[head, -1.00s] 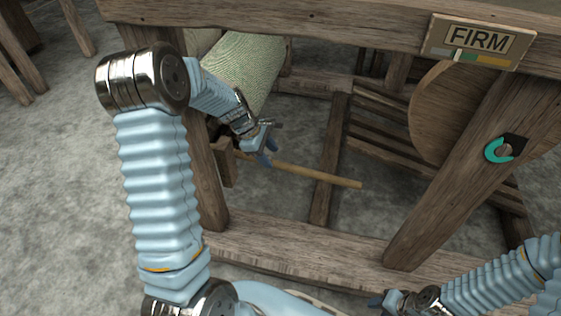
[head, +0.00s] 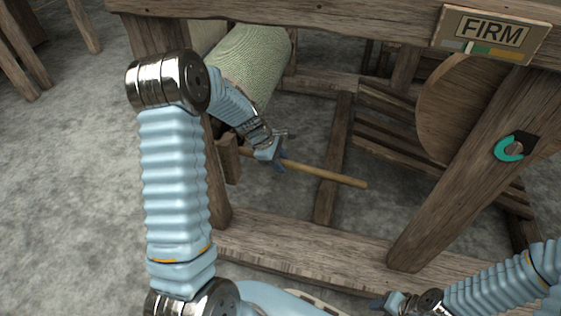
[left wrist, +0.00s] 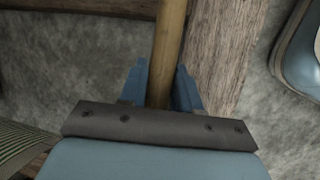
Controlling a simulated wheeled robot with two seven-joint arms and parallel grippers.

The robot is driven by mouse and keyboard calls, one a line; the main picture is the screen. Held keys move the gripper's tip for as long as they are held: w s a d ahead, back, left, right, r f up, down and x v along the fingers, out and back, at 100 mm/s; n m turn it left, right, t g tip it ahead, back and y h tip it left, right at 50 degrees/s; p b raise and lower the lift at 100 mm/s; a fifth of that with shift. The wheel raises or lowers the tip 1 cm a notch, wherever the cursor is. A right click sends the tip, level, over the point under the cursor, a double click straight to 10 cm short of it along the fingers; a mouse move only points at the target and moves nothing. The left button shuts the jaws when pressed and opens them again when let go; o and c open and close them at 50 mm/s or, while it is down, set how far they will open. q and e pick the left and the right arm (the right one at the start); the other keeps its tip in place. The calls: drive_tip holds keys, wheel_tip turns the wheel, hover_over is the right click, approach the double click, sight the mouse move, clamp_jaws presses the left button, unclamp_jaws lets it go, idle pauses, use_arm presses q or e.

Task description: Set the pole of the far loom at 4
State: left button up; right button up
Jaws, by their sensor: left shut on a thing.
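The pole (head: 325,174) is a thin light-wood rod low inside the loom frame (head: 290,248). It slants down to the right from a wooden block (head: 229,158) near the left post. My left gripper (head: 277,160) is shut on the pole close to that block. In the left wrist view the pole (left wrist: 170,40) runs between the two blue fingers (left wrist: 160,88). My right gripper (head: 386,303) is at the bottom of the head view, away from the pole; its jaws are too small to read. No number 4 shows in these views.
A sign reading FIRM (head: 492,30), with a coloured scale, is on the top beam. A cloth roll (head: 250,65) lies behind my left arm. A round wooden disc (head: 450,108) and a teal ring (head: 508,149) are at right. Bare floor (head: 75,190) is at left.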

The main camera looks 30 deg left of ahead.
use_arm(q)
clamp_jaws()
drive_tip(key=shift+f+p, duration=0.4)
drive_tip(key=shift+f, duration=0.05)
drive_tip(key=f+y, duration=0.1)
drive_tip(key=f, duration=0.2)
drive_tip(key=shift+s+a+f+y+p, duration=0.1)
drive_tip(key=shift+a+f+y+p, duration=0.15)
drive_tip(key=shift+a+y+p, duration=0.15)
drive_tip(key=o, duration=1)
unclamp_jaws()
drive_tip(key=shift+c, duration=0.2)
drive_tip(key=shift+r, duration=0.1)
